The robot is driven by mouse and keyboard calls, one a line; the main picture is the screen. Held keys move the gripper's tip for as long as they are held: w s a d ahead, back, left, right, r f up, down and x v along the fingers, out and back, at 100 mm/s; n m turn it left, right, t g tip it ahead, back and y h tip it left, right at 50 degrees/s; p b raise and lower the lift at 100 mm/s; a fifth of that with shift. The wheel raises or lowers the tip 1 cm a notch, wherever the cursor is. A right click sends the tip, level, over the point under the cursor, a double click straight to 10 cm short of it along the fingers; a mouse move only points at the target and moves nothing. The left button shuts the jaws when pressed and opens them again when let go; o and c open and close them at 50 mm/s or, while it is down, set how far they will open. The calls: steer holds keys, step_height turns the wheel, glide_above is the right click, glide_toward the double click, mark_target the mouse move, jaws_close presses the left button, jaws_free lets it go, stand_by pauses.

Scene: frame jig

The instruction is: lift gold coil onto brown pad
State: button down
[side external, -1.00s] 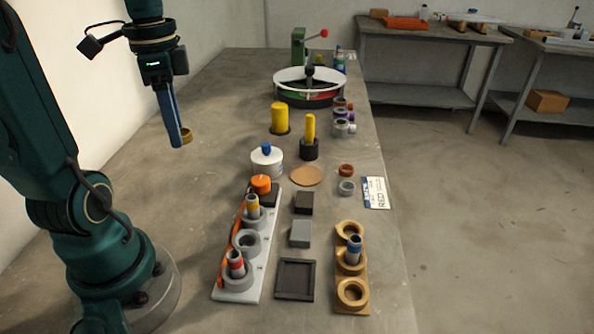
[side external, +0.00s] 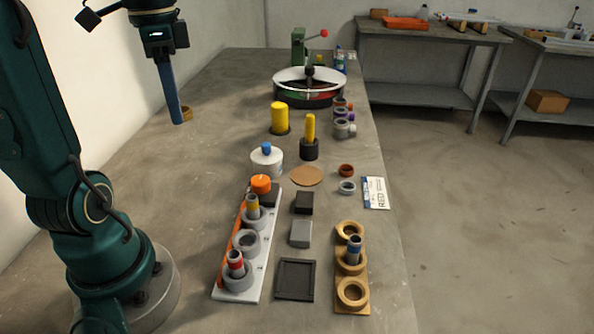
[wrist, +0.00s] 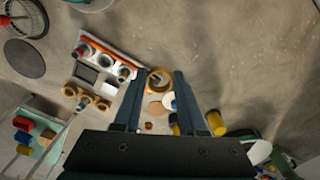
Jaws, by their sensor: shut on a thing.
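The gold coil (side external: 186,113) is a small ring held at the tip of my gripper (side external: 179,118), high above the table's left side. In the wrist view the coil (wrist: 160,70) sits between the two fingers of my gripper (wrist: 158,80), which are shut on it. The brown pad (side external: 306,176), a flat round tan disc, lies on the table to the right of the white canister, lower and to the right of my gripper in the side view. Its top is bare. The pad also shows in the wrist view (wrist: 155,108), beyond the fingers.
A white canister with a blue knob (side external: 266,161) stands beside the pad. Yellow cylinders (side external: 279,118) stand behind it. A white rack (side external: 252,275) and a gold rack (side external: 351,291) hold rings and posts in front. Small dark and grey blocks (side external: 300,233) lie between the racks.

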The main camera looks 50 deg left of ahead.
steer(key=w+a+n, duration=0.1)
steer(key=w+a, duration=0.2)
steer(key=w, duration=0.6)
steer(key=w+d+f, duration=0.3)
steer(key=w+f, duration=0.3)
steer(key=w, duration=0.4)
steer(key=shift+w+f+m, duration=0.2)
steer(key=shift+w+m, duration=0.1)
steer(key=shift+w, duration=0.05)
steer(key=shift+w+d+f, duration=0.2)
steer(key=shift+d+f, duration=0.1)
steer(key=w+d+f+m, duration=0.1)
steer(key=w+d+f, duration=0.1)
steer(key=d+f, duration=0.1)
steer(key=shift+w+d+f, duration=0.15)
steer(key=shift+w+f, duration=0.1)
steer(key=shift+f, duration=0.55)
steer(key=shift+d+f, duration=0.1)
steer(key=shift+d+f+m, duration=0.3)
steer(key=shift+d+f, duration=0.45)
steer(key=shift+f, duration=2.6)
